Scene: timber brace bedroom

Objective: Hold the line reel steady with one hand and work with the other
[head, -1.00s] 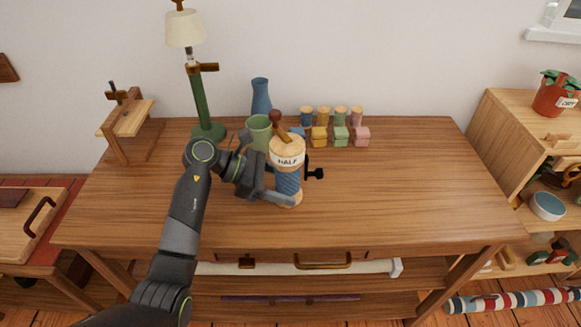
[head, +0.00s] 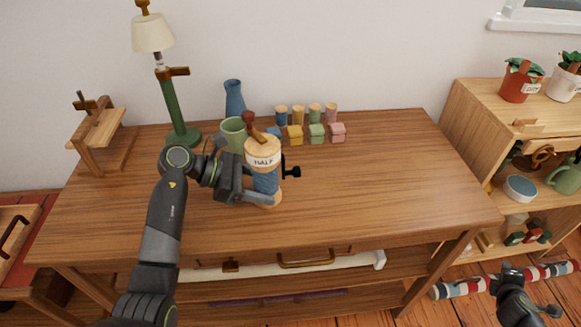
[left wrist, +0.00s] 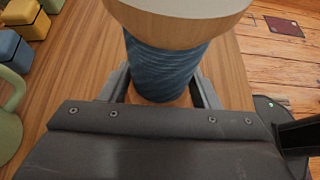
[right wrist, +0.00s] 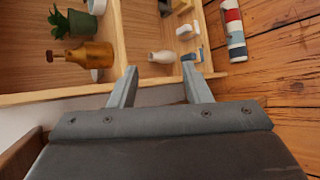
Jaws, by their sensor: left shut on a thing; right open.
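The line reel (head: 265,182) stands upright on the wooden table (head: 360,190), with blue line around its core and a pale wooden top flange marked HALF. A dark crank or knob sticks out on its right side. My left gripper (head: 268,198) is shut on the reel from the left; the left wrist view shows its two fingers on either side of the blue core (left wrist: 163,75). My right gripper (head: 535,298) is low at the right edge of the head view, away from the table. In the right wrist view its fingers (right wrist: 160,88) are apart with nothing between them.
A green mug (head: 233,133), a blue vase (head: 235,98) and a green lamp (head: 172,100) stand behind the reel. Several small coloured boxes (head: 316,133) and spools line the back. A shelf unit (head: 470,105) stands right. The table's right half is clear.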

